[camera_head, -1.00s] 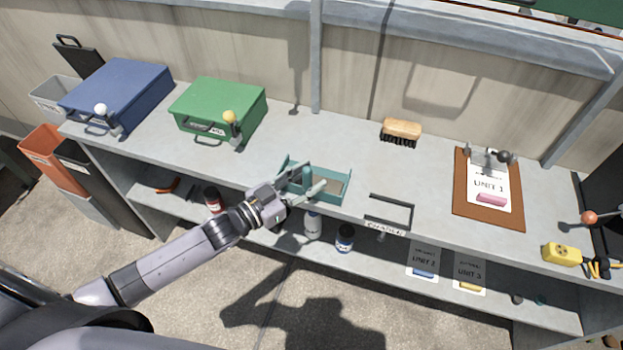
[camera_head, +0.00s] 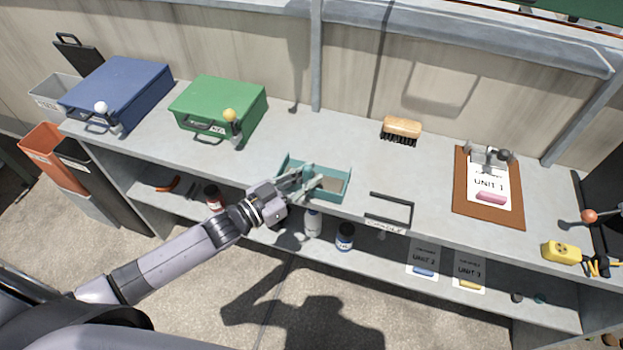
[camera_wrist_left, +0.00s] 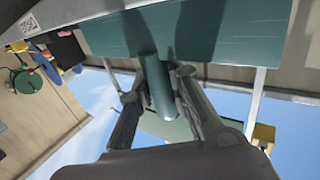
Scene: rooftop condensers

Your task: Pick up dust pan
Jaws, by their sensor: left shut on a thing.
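The teal dust pan (camera_head: 328,197) rests on the bench top near its front edge, with some greyish tan material in its tray. My left gripper (camera_head: 312,180) comes in from the left over the pan and is shut on its handle. In the left wrist view, the round teal handle (camera_wrist_left: 155,85) stands between the two fingers, and the flat teal pan (camera_wrist_left: 190,40) fills the top. The fingers hide part of the handle in the head view. My right gripper is not in view.
A green case (camera_head: 218,106) and a blue case (camera_head: 118,92) stand to the left. A wooden brush (camera_head: 402,127) lies behind to the right. A black-framed cradle (camera_head: 390,212) sits right of the pan. A brown clipboard (camera_head: 488,215) lies farther right. Bottles stand on the lower shelf.

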